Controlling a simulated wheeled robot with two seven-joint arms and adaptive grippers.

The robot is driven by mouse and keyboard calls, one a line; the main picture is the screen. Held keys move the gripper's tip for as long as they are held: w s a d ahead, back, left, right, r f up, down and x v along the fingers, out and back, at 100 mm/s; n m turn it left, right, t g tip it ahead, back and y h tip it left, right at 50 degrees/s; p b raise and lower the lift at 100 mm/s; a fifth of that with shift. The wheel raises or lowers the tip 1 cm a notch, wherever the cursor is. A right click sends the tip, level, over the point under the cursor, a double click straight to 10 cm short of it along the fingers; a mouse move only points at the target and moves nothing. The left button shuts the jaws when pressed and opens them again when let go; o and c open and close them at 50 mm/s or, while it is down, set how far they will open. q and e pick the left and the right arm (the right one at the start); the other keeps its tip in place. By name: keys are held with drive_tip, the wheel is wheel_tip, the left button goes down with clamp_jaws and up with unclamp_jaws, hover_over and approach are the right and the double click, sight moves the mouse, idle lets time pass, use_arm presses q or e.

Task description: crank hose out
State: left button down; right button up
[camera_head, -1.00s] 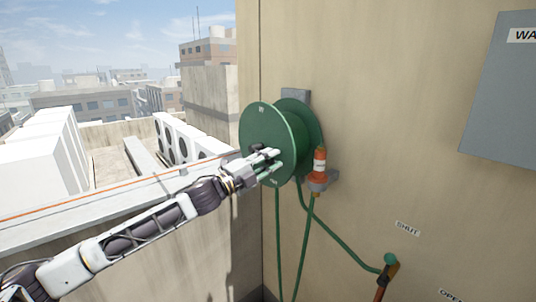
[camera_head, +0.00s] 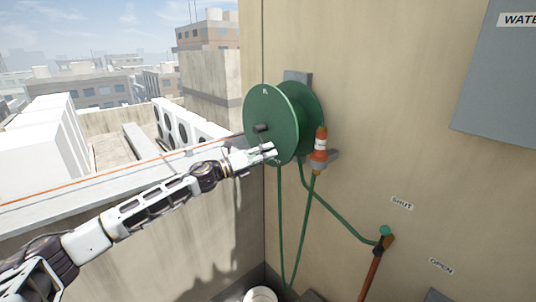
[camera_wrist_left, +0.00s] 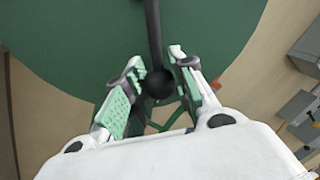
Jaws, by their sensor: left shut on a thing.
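The green hose reel (camera_head: 272,104) is mounted on the beige wall, with its round flange facing left and a small letter near the top. A dark hub stub (camera_head: 261,128) sticks out of the flange. My left gripper (camera_head: 270,152) is at the lower part of this flange. In the left wrist view, a black crank arm (camera_wrist_left: 153,30) runs down to a round black crank knob (camera_wrist_left: 159,84). The knob lies between the green-padded fingers, and my left gripper is shut on it. The green hose (camera_head: 281,215) hangs below the reel in a loop. My right gripper is out of view.
An orange-and-white nozzle (camera_head: 320,145) sits in a wall bracket right of the reel. A green-topped valve (camera_head: 384,231) is lower right, by SHUT and OPEN labels. A grey cabinet (camera_head: 497,85) is upper right. A white bucket (camera_head: 260,294) stands below. A parapet (camera_head: 110,190) runs left.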

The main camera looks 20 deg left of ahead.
use_arm(q)
drive_tip(key=shift+w+a+f+m, duration=0.1)
drive_tip(key=shift+f+m, duration=0.3)
drive_tip(key=shift+m, duration=0.1)
drive_tip(key=shift+f, duration=0.1)
drive_tip(key=c, duration=1.5)
unclamp_jaws()
drive_tip(key=o, duration=0.4)
drive_tip(key=shift+a, duration=0.1)
drive_tip(key=shift+c, duration=0.2)
drive_tip(key=shift+r, duration=0.2)
drive_tip(key=shift+a, duration=0.15)
drive_tip(key=v, duration=1.1)
drive_tip(key=shift+s, duration=0.25)
drive_tip(key=shift+a, duration=0.25)
